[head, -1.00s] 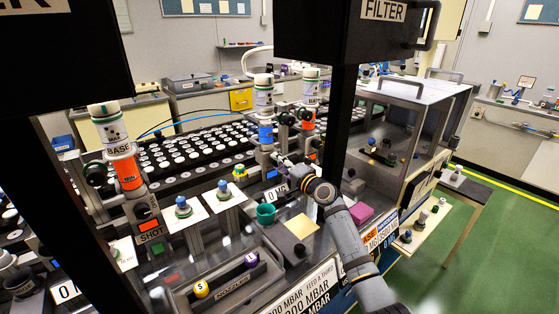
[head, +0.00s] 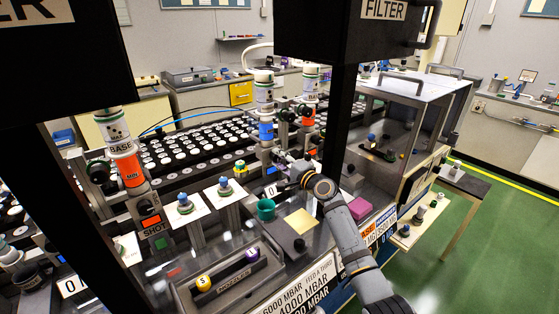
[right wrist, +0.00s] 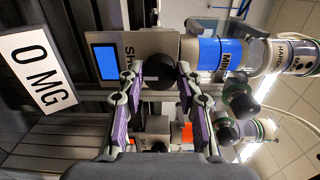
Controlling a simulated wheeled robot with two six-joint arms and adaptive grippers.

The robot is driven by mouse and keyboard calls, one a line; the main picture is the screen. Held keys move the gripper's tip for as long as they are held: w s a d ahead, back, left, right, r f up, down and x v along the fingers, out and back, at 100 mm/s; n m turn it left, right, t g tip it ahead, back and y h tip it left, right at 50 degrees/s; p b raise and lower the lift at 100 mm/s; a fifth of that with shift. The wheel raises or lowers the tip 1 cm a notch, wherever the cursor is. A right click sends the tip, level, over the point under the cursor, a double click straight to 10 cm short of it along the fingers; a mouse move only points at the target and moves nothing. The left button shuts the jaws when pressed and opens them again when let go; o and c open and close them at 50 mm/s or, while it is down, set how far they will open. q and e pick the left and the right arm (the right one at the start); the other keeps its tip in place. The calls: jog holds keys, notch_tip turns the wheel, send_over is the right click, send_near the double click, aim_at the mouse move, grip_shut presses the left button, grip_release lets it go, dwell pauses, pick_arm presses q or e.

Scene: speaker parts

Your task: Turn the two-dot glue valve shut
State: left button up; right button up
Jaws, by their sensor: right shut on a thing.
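My right gripper (right wrist: 161,74) has its two fingers on either side of a round black knob (right wrist: 158,76) and is shut on it. The knob sits on a grey block beside a blue display (right wrist: 107,62) with partly covered lettering. Next to it is a dispenser with a blue MIN band (right wrist: 220,54), also in the head view (head: 266,131). In the head view my right gripper (head: 283,166) reaches the foot of this dispenser, and the knob is hidden there. I cannot make out two dots on the knob. My left gripper is not in view.
An orange-banded dispenser (head: 309,115) stands close to the right of the blue one. A 0 MG sign (right wrist: 39,68) and a green cup (head: 266,209) are near the gripper. Another orange-banded dispenser (head: 130,170) stands at left.

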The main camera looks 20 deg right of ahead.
jog(key=o, duration=1.2)
jog(key=shift+c, duration=0.2)
jog(key=v, duration=1.2)
